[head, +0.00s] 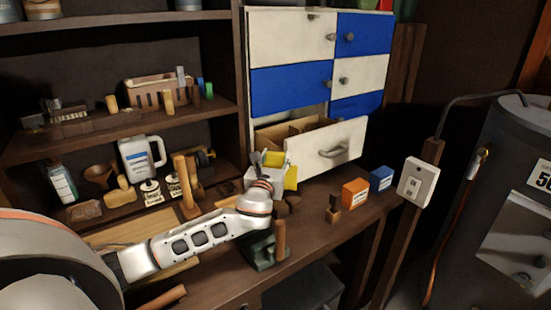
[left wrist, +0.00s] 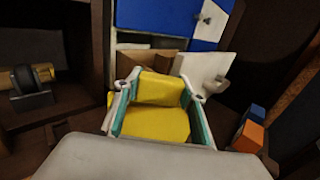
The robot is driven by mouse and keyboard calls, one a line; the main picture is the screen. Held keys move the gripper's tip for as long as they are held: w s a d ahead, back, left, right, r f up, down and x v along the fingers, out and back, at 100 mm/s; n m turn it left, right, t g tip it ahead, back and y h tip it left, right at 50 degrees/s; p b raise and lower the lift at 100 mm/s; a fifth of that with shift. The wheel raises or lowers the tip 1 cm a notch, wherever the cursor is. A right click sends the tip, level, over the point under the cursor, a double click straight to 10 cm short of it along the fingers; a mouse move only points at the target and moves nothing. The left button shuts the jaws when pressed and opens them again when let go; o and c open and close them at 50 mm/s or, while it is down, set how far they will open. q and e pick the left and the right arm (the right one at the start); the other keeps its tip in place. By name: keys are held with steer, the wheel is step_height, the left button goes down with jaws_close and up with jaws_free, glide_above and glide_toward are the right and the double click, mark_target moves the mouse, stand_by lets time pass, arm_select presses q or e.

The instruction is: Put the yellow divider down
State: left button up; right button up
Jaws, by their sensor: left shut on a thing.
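The yellow divider (head: 291,177) is in my left gripper (head: 271,166), in front of the open drawer and above the workbench. In the left wrist view the divider (left wrist: 157,123) fills the gap between the two fingers of the left gripper (left wrist: 160,95), which is shut on it. Its far part is bent up or angled against its near part. The drawer (head: 325,147) is pulled out below the blue and white drawers, and brown partitions show inside it. Whether the divider touches the drawer I cannot tell. My right gripper is not in view.
An orange box (head: 355,193) and a blue box (head: 381,178) stand on the workbench to the right. A small wooden block (head: 333,213) lies nearer. A dark vise-like tool (head: 265,250) stands below my left wrist. Shelves with tools and bottles are at the left.

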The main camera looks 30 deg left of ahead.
arm_select(q)
steer(key=shift+f, duration=0.55)
steer(key=o, duration=1.2)
steer(key=shift+r, duration=0.25)
steer(key=v, duration=1.2)
steer(key=shift+r, duration=0.3)
